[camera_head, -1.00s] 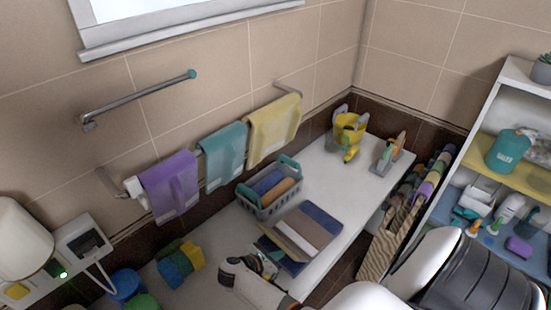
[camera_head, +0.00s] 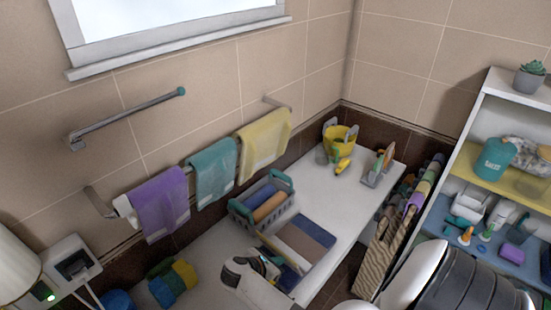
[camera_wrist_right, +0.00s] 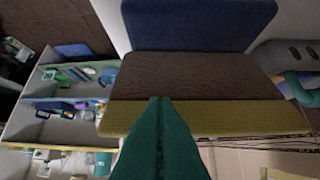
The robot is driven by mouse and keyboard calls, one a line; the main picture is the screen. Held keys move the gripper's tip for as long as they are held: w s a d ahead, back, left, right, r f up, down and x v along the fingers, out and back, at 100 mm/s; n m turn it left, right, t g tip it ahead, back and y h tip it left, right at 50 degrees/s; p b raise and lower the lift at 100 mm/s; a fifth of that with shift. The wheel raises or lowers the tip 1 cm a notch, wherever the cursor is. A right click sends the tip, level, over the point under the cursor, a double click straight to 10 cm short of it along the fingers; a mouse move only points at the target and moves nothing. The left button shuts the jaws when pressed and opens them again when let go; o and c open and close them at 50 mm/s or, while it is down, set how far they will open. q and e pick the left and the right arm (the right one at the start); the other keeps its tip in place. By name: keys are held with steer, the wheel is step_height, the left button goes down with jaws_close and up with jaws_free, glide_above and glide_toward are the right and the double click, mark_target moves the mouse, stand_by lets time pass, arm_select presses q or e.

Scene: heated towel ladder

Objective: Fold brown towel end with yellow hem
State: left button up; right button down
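A brown towel (camera_wrist_right: 200,75) lies flat, with a yellow hem band (camera_wrist_right: 250,114) along its near edge and a navy panel (camera_wrist_right: 200,24) beyond, in the right wrist view. In the head view a striped navy and brown towel (camera_head: 298,242) lies on the white bench; its near edge is partly hidden by my gripper. My right gripper (camera_wrist_right: 160,100) has green fingers close together, with a thin seam between them. Its tips overlap the yellow hem in the picture; I cannot tell whether cloth is between them. My left gripper is not in view.
A grey basket (camera_head: 239,215) of rolled towels stands beside the towel. A yellow bucket (camera_head: 346,138) is at the bench's far end. Purple (camera_head: 160,208), teal (camera_head: 214,170) and yellow (camera_head: 262,138) towels hang on the wall. A shelf unit (camera_head: 463,165) stands at right.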

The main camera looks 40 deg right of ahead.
steer(key=shift+d+r+y, duration=0.15)
steer(key=shift+d+r, duration=0.15)
steer(key=shift+d, duration=0.25)
steer(key=shift+d+r+y, duration=0.15)
steer(key=shift+d+r, duration=0.1)
steer(key=shift+d, duration=0.4)
steer(key=shift+d+r, duration=0.1)
steer(key=shift+d, duration=0.25)
steer(key=shift+d+r+y, duration=0.15)
steer(key=shift+d+y, duration=0.35)
steer(key=shift+d, duration=0.25)
